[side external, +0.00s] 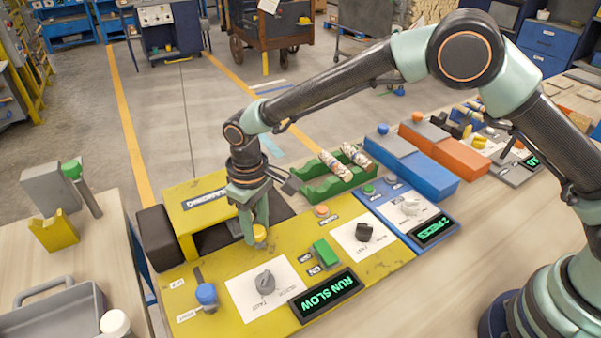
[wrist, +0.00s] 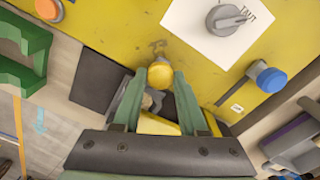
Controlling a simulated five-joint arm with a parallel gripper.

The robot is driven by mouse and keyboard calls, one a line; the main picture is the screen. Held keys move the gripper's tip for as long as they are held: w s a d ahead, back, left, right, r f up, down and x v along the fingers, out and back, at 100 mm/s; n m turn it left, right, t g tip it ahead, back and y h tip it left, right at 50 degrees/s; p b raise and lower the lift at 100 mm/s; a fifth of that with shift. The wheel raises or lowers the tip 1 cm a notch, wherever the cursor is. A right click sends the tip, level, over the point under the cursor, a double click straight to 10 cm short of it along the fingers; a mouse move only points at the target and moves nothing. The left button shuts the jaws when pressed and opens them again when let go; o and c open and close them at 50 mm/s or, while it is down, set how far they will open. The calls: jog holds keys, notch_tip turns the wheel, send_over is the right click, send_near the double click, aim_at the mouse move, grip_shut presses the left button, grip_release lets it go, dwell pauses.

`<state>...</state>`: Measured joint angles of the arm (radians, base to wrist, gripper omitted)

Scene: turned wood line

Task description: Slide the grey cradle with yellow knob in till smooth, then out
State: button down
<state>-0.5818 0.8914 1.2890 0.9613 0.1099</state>
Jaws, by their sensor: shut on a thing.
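My gripper (side external: 254,236) points down at the front of the yellow housing (side external: 205,205). Its fingers are shut on the yellow knob (side external: 260,233). In the wrist view the gripper (wrist: 161,78) has one finger on each side of the yellow knob (wrist: 163,72). A small grey part of the cradle (wrist: 152,101) shows behind the knob, between the fingers. The rest of the cradle is hidden by the gripper and the housing, and I cannot see a workpiece in it.
The yellow panel carries a grey dial (side external: 265,283), a green switch (side external: 325,253), a blue-topped lever (side external: 206,295) and a display (side external: 326,296) reading RUN SLOW. A green rack (side external: 335,182) holds two turned pieces. A blue panel's display (side external: 432,230) reads 2 PIECES.

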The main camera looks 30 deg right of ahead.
jog(key=shift+d, duration=0.1)
jog(key=d, duration=0.7)
jog(key=shift+d, duration=0.15)
jog(key=shift+c, duration=2.2)
grip_release()
jog(key=shift+r, duration=0.6)
notch_tip(320, 180, up, 11)
